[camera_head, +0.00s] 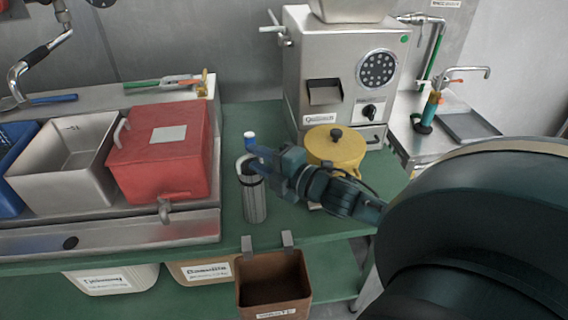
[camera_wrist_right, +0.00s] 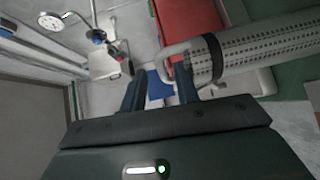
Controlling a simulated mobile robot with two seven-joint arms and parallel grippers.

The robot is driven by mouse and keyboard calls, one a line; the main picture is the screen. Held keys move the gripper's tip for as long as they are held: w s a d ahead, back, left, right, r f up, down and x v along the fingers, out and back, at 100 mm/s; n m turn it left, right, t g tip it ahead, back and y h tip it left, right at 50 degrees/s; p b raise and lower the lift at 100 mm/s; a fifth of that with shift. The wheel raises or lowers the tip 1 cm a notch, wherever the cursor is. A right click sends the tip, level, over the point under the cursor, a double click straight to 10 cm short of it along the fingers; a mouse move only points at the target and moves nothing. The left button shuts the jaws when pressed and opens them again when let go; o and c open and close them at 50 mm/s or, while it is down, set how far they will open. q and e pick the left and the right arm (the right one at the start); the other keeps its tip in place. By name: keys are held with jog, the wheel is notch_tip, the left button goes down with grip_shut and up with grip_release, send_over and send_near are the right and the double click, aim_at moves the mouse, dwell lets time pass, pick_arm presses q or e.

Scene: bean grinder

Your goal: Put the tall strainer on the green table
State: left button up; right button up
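The tall strainer (camera_head: 254,200) is a perforated metal cylinder with a black band and a pale looped handle. It looks upright over the front part of the green table (camera_head: 262,118), right of the red box; I cannot tell if its base touches. My right gripper (camera_head: 258,156) is at the strainer's top, by the handle. In the right wrist view the strainer (camera_wrist_right: 268,50) lies across the upper right. The fingers of my right gripper (camera_wrist_right: 158,92) are apart, with part of the handle loop between them, nearer the right finger. My left gripper is not in view.
The red box (camera_head: 160,165) and a grey bin (camera_head: 65,155) sit on a metal counter at left. A grinder (camera_head: 345,75) with a yellow lidded pot (camera_head: 336,150) stands behind at right. A brown bin (camera_head: 272,285) hangs on the table's front edge.

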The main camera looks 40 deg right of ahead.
jog(key=v, duration=0.7)
jog(key=shift+s, duration=0.25)
dwell(0.4)
